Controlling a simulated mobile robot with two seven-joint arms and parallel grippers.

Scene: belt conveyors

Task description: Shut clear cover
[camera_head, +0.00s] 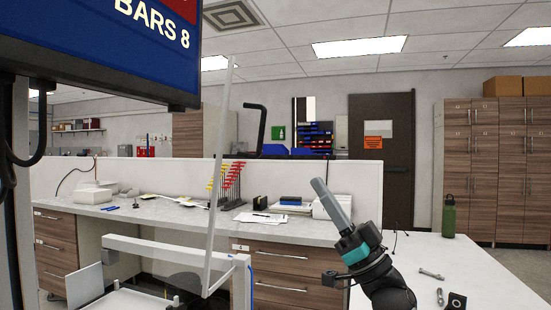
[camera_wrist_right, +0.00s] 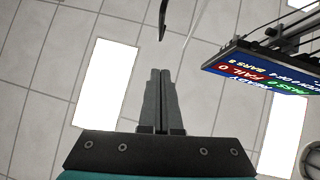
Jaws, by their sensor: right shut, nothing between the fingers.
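The clear cover (camera_head: 218,180) stands raised and nearly upright, leaning slightly, over a white-framed station in the head view. Its black bent handle (camera_head: 256,130) sticks out to the right near the top. My right gripper (camera_head: 318,184) is to the right of the cover and lower than the handle, pointing up, apart from both. In the right wrist view its fingers (camera_wrist_right: 160,74) are shut together and empty, with the handle's dark end (camera_wrist_right: 162,22) beyond the tips. My left gripper is not in view.
A white frame (camera_head: 165,250) and a pale tray (camera_head: 125,302) sit below the cover. A blue sign (camera_head: 120,40) hangs at upper left. The air between gripper and cover looks clear.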

